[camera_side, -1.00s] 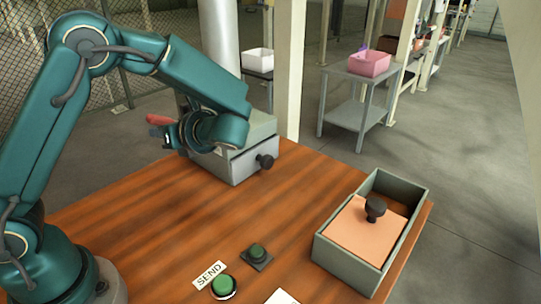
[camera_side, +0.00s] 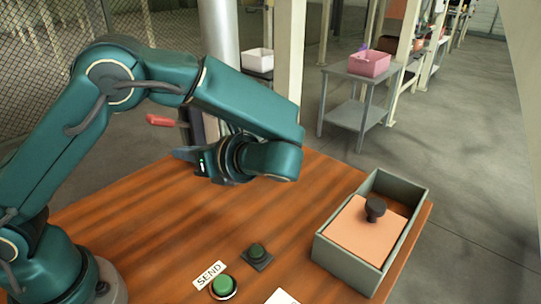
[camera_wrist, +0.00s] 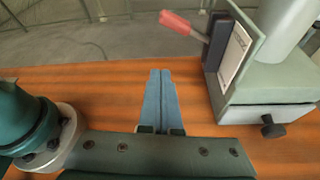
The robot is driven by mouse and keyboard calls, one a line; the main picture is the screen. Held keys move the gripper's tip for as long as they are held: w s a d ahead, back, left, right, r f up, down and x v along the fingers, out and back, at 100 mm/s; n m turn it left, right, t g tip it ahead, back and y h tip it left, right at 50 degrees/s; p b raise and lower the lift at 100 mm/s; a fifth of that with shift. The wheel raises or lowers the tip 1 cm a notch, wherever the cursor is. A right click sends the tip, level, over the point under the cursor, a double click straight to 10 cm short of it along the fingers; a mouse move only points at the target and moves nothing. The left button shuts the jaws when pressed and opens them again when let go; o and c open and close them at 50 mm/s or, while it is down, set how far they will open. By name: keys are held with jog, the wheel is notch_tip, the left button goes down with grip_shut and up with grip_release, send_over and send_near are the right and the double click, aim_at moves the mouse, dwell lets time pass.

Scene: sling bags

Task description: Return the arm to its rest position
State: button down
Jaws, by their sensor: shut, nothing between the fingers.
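My gripper (camera_wrist: 157,100) is shut and empty in the wrist view, its two blue-grey fingers side by side above the wooden table. In the side view my gripper (camera_side: 184,153) is held over the table's far left part, pointing left, with nothing in it. My upper arm and forearm are bent over the table. The tips are apart from every object in the wrist view.
A grey drawer cabinet (camera_wrist: 262,115) with a dark knob stands right of my gripper, mostly hidden in the side view. A red-handled lever (camera_side: 161,121) is behind. An open box (camera_side: 341,262) holds an orange lid-like panel (camera_side: 366,228). Green buttons (camera_side: 225,286) sit in front.

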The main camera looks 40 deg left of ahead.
jog(key=shift+d, duration=0.1)
jog(key=s+a+r+n+h, duration=0.4)
jog(key=s+r+n+h, duration=0.1)
jog(key=s+n+h, duration=0.3)
jog(key=s+d+f+n+t+h, duration=0.1)
jog(key=d+f+n+t+h, duration=0.2)
jog(key=d+n+t+h, duration=0.3)
jog(key=d+n, duration=0.3)
jog(key=n, duration=0.2)
jog(key=shift+s+d+t, duration=0.3)
jog(key=shift+s+d, duration=0.05)
jog(key=shift+d, duration=0.05)
dwell(0.4)
